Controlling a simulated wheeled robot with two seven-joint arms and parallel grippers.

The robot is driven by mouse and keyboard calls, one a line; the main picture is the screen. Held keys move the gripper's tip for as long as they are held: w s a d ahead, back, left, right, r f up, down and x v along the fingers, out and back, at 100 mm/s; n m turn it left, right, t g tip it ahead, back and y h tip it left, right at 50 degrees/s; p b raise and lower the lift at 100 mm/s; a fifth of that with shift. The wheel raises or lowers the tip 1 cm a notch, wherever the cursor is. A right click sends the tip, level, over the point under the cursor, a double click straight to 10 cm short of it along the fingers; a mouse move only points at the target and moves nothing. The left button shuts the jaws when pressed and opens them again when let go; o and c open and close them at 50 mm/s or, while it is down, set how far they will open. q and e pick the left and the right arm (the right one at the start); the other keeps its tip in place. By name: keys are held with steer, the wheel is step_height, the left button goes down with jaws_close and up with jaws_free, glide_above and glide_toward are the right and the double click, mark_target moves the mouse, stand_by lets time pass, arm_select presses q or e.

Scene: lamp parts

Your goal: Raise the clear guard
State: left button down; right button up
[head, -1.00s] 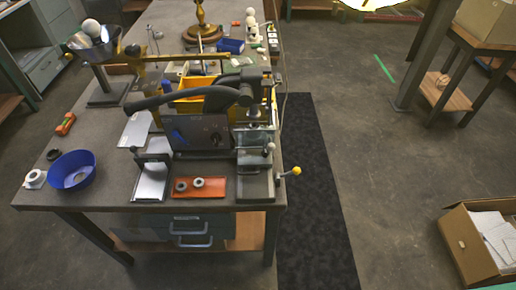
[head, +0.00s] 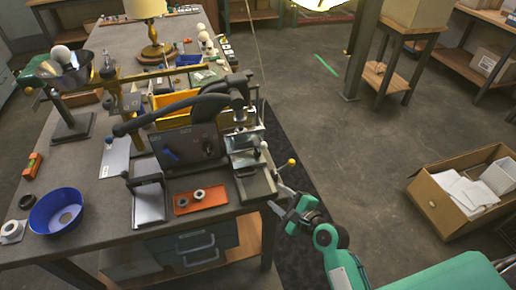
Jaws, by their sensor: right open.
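The bench machine (head: 190,148) stands near the table's right edge with a long dark curved handle over it. A pale, see-through-looking part at its right end (head: 243,141) appears to be the clear guard, low over the small work area; its outline is hard to make out. A white knob (head: 263,145) and a yellow-knobbed lever (head: 291,162) stick out on that side. My right gripper (head: 274,198) is open and empty just off the table's right edge, below the yellow knob and apart from it. My left gripper is out of view.
An orange tray with two rings (head: 202,199) lies in front of the machine. A blue bowl (head: 56,211) and a funnel stand (head: 72,125) are at the left. A cardboard box (head: 460,190) is on the floor at right.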

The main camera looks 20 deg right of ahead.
mark_target(266, 148)
steer(key=w+d+r+m+t+h, duration=0.2)
steer(key=w+d+r+m+t, duration=0.15)
steer(key=r+m, duration=0.4)
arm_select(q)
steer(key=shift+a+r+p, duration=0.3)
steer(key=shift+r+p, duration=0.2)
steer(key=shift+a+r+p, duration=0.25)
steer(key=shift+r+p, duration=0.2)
arm_select(e)
steer(key=shift+m, duration=0.85)
steer(key=x, duration=0.4)
steer(key=f+x, duration=0.1)
steer(key=x, duration=0.4)
steer(key=a+f+x, duration=0.1)
steer(key=x, duration=0.4)
steer(key=shift+s, duration=0.15)
steer(key=shift+c, duration=0.4)
jaws_close()
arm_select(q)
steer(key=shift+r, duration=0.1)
arm_select(e)
steer(key=shift+r, duration=0.1)
